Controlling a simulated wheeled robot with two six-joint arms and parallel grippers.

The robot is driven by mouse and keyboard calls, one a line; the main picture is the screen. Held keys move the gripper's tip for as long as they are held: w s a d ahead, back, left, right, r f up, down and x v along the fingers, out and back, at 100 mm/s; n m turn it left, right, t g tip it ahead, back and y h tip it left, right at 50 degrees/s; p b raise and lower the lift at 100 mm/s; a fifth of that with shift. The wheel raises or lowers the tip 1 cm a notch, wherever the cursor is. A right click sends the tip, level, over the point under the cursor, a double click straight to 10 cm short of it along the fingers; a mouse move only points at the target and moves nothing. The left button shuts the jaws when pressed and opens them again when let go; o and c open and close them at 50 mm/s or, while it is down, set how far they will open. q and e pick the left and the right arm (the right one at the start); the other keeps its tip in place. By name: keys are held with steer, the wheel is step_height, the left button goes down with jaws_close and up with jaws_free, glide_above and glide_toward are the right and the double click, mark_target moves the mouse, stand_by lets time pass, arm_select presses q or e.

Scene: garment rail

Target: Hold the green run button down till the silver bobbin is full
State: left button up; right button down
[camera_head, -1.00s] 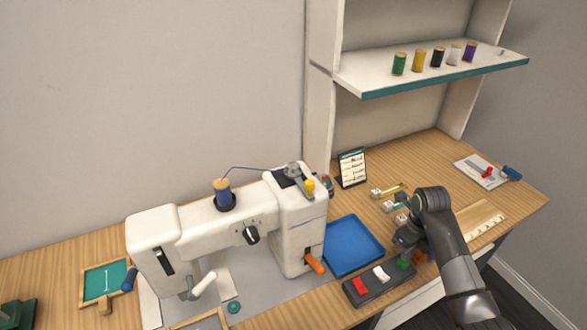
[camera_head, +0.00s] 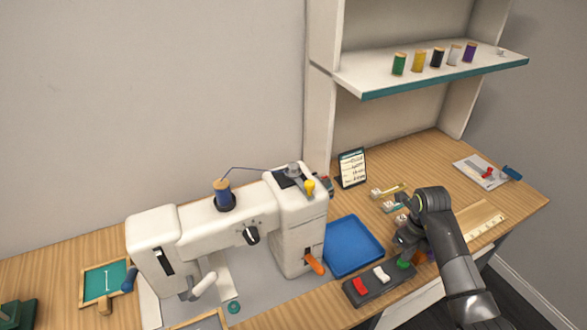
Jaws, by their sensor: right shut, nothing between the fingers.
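The green run button (camera_head: 403,264) is at the right end of a dark control box (camera_head: 376,287), beside a white and a red button. My right gripper (camera_head: 406,251) is shut and reaches down at the green button. Whether its tip touches or presses the button is too small to tell. The silver bobbin (camera_head: 293,169) appears to be the small grey part on top of the white sewing machine (camera_head: 300,220), beside a yellow knob. A thread runs to it from a blue spool (camera_head: 222,190). How full the bobbin is cannot be seen. My left gripper is not in view.
A blue tray (camera_head: 352,246) lies between the machine and my right arm. A small card stand (camera_head: 351,168) is behind it. A wooden ruler (camera_head: 480,222) lies right of the arm. A shelf (camera_head: 430,70) with several thread spools hangs above.

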steer(key=shift+f, duration=0.15)
stand_by(0.3)
steer(key=shift+f+b, duration=0.7)
steer(key=shift+f, duration=0.3)
stand_by(6.5)
